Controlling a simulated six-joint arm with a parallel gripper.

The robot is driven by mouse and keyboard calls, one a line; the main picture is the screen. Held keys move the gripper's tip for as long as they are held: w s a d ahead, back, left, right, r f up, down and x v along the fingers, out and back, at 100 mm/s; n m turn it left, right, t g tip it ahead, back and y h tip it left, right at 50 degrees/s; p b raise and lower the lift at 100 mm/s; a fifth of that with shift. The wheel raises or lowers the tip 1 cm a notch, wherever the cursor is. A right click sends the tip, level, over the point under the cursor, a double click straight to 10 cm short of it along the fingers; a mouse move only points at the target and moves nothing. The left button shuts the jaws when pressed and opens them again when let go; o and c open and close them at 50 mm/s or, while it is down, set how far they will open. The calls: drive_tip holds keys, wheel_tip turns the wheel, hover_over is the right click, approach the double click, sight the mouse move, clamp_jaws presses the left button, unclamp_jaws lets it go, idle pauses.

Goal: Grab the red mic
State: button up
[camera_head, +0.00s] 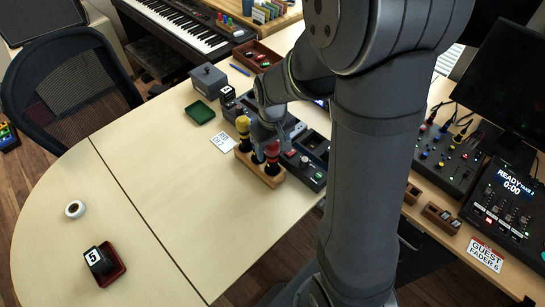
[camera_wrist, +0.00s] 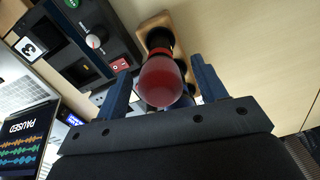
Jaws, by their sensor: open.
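The red mic (camera_head: 272,151) stands upright in a wooden holder (camera_head: 247,163) near the table's edge. In the wrist view its red head (camera_wrist: 160,83) lies between the two fingers of my gripper (camera_wrist: 160,85). My gripper (camera_head: 262,133) is open and comes down close to the mic; I cannot tell whether either finger touches it. A yellow mic (camera_head: 243,128) stands to the left in the same holder. In the wrist view the red head hides most of what lies behind it.
A dark device with knobs (camera_head: 308,162) stands just right of the holder. A white card (camera_head: 222,141) and a green tray (camera_head: 199,113) lie to the left. A grey box (camera_head: 208,80) stands behind.

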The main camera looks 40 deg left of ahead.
drive_tip(key=shift+f, duration=0.5)
drive_tip(key=c, duration=1.2)
drive_tip(key=shift+r, duration=0.1)
